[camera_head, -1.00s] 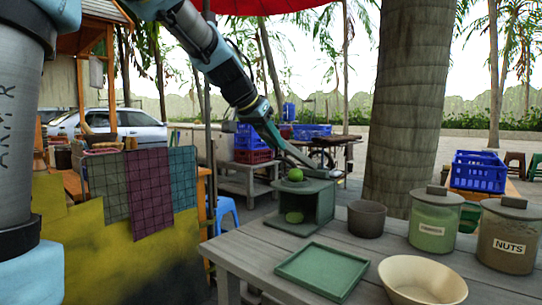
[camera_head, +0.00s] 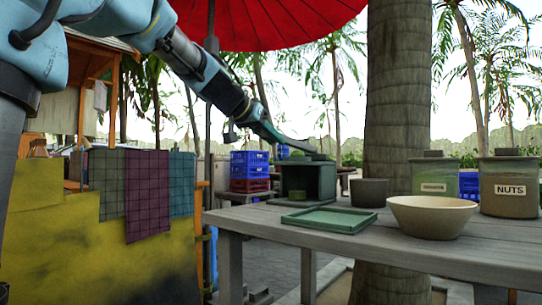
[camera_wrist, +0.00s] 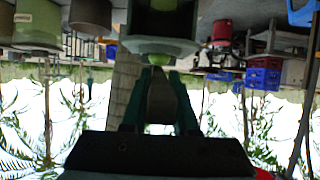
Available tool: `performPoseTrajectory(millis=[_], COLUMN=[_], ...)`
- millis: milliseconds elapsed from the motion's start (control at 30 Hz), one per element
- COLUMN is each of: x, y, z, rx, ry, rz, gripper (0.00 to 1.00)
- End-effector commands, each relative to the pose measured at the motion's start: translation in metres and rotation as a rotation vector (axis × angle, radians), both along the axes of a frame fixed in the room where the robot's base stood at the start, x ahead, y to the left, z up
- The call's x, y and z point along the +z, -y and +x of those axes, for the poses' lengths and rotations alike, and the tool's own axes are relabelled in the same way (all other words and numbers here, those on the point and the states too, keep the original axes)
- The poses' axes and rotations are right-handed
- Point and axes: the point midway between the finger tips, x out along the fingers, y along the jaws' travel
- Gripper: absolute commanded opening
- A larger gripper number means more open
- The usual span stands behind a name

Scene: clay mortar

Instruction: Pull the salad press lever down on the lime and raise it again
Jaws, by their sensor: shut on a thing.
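The salad press (camera_head: 328,180) is a dark grey-green open box on the table. One green lime (camera_head: 297,194) sits inside it, low in the opening. Another round green thing (camera_head: 297,154) shows at the top of the press, partly hidden by my arm. My gripper (camera_head: 298,146) reaches in from the upper left, at the top of the press. In the wrist view, which is upside down, my gripper (camera_wrist: 160,76) is shut on a grey bar, seemingly the lever (camera_wrist: 161,98). The press (camera_wrist: 158,45) lies just beyond the fingertips. The lever's exact angle is unclear.
On the grey table (camera_head: 450,250) are a green tray (camera_head: 330,224), a beige bowl (camera_head: 432,222), a dark cup (camera_head: 369,192), a green jar (camera_head: 435,180) and a NUTS jar (camera_head: 509,204). A tree trunk (camera_head: 396,100) stands behind. Cloths (camera_head: 147,190) hang at left.

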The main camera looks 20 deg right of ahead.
Motion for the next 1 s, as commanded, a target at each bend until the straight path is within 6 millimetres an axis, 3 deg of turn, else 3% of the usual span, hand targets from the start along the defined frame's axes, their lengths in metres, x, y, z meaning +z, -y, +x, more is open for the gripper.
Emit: performPoseTrajectory(millis=[33, 300, 1000], x=[-0.016, -0.03, -0.037], y=[0.0, 0.001, 0.001], z=[0.0, 0.0, 0.0], rx=[0.001, 0.0, -0.001], ry=[0.008, 0.041, 0.065], rz=[-0.013, -0.074, -0.123], gripper=[0.0, 0.0, 0.0])
